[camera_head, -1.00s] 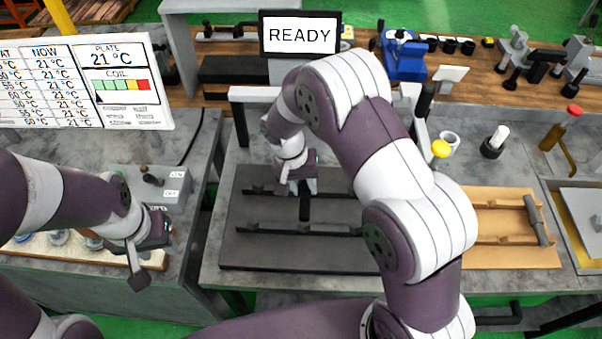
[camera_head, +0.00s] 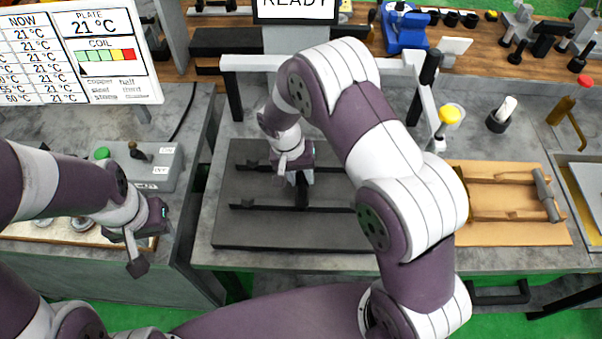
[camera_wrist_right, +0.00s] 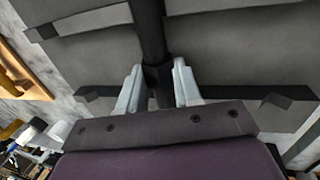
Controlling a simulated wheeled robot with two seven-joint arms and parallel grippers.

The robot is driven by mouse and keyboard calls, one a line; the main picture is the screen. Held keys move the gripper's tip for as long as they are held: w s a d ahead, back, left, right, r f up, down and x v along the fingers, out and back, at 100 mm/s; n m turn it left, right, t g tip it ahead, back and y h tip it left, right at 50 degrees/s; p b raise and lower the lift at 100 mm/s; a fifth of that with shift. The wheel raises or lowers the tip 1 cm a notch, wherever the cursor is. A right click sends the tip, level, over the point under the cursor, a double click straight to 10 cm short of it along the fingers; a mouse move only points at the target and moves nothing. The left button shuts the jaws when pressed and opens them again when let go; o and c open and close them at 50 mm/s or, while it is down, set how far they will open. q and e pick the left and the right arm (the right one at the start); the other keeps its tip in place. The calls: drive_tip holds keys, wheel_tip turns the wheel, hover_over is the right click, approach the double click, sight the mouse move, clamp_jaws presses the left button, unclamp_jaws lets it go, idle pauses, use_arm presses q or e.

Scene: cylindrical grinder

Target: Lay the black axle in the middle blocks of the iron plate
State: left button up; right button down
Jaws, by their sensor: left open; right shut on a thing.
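The iron plate (camera_head: 290,235) is a dark grey slab on the table, with two long black rails carrying small blocks. My right gripper (camera_head: 300,180) is over the middle of the plate, shut on the black axle (camera_head: 302,195). In the right wrist view the gripper's pale fingers (camera_wrist_right: 158,82) clasp the axle (camera_wrist_right: 150,35), which runs across the rails. I cannot tell whether it touches the blocks; the gripper and arm hide part of it. My left gripper (camera_head: 138,250) is open and empty at the left, above the bench edge, away from the plate.
A tan board (camera_head: 515,230) with a grey bar (camera_head: 545,195) is right of the plate. A white frame (camera_head: 245,64) stands behind the plate. A control box (camera_head: 155,165) is near my left gripper. A yellow-topped post (camera_head: 450,115) stands right of my right arm.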

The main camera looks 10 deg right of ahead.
drive_tip(key=c, duration=0.7)
unclamp_jaws()
drive_tip(key=shift+a+r, duration=0.15)
drive_tip(key=shift+r, duration=0.25)
drive_tip(key=p+v, duration=0.1)
drive_tip(key=v, duration=1.1)
